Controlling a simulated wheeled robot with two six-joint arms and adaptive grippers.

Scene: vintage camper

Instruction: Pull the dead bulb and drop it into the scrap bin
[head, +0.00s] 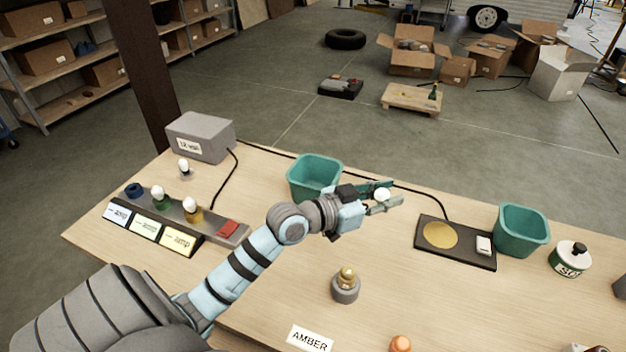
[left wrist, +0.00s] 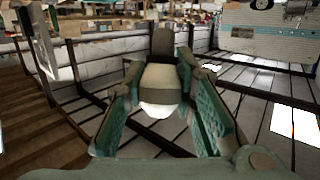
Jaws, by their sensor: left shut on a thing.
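My left gripper (head: 380,198) is shut on a white bulb (head: 383,194) above the table, right of the near teal bin (head: 316,187). In the left wrist view the bulb (left wrist: 160,85) sits between the two fingers, its grey base pointing away. A second teal bin (head: 521,232) stands at the right; neither bin shows a readable scrap label. On the lamp strip (head: 207,220), white bulbs stand in the green (head: 159,193) and amber (head: 191,206) sockets. The blue socket (head: 135,189) looks empty. My right gripper is out of view.
A grey box (head: 200,137) and another white bulb (head: 184,166) are at the back left. A black pad (head: 455,256) with a gold disc lies between the gripper and the right bin.

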